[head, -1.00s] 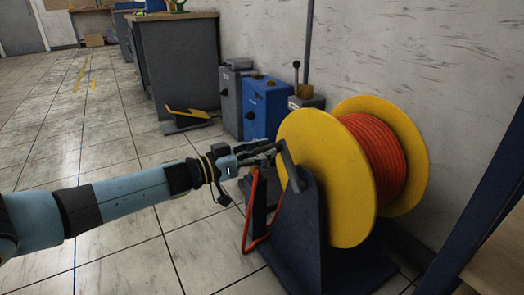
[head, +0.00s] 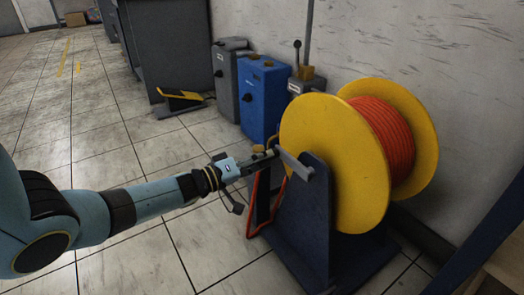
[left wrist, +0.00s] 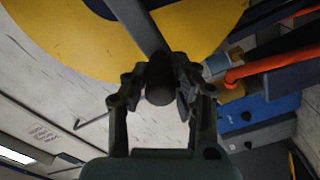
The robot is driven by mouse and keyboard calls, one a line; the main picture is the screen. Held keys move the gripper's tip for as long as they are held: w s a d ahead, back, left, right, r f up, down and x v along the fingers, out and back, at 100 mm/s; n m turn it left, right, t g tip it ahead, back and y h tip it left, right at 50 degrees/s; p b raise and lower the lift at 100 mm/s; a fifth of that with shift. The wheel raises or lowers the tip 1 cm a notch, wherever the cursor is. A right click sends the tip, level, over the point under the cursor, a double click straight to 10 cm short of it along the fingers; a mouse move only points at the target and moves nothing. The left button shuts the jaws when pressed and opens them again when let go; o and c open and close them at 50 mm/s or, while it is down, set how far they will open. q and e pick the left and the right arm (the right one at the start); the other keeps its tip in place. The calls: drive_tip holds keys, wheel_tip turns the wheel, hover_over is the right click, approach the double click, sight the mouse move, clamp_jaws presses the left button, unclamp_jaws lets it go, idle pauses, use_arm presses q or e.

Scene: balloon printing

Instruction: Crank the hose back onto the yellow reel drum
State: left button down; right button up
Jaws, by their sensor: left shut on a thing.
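The yellow reel drum (head: 330,150) stands on a dark blue stand (head: 305,235), with orange hose (head: 385,145) wound between its two flanges. A loose orange length of hose (head: 250,215) hangs down near the stand's left side. The grey crank arm (head: 296,165) sits in front of the near flange. My left gripper (head: 268,158) is shut on the dark crank handle, which shows between its fingers in the left wrist view (left wrist: 160,88). The yellow flange (left wrist: 60,35) is behind it there. My right gripper is not in view.
A blue box (head: 262,98) and a grey box (head: 228,80) stand by the wall behind the reel. A yellow-and-black item (head: 180,97) lies on the floor near a grey cabinet (head: 165,45). Tiled floor at left is open. A dark blue post (head: 490,235) is at the right edge.

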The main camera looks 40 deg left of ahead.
use_arm(q)
drive_tip(key=s+d+f+n+b, duration=0.2)
drive_tip(key=d+f+n, duration=0.4)
drive_tip(key=f+n, duration=0.3)
drive_tip(key=shift+s+d+f+b, duration=0.15)
drive_tip(key=shift+s+f+b, duration=0.3)
drive_tip(key=shift+f, duration=0.35)
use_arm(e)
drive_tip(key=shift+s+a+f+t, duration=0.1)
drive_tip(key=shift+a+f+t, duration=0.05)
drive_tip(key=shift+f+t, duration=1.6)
use_arm(q)
drive_tip(key=shift+d, duration=0.1)
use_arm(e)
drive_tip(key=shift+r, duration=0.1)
use_arm(q)
drive_tip(key=c, duration=1.1)
unclamp_jaws()
drive_tip(key=v, duration=1.2)
drive_tip(key=shift+r, duration=0.1)
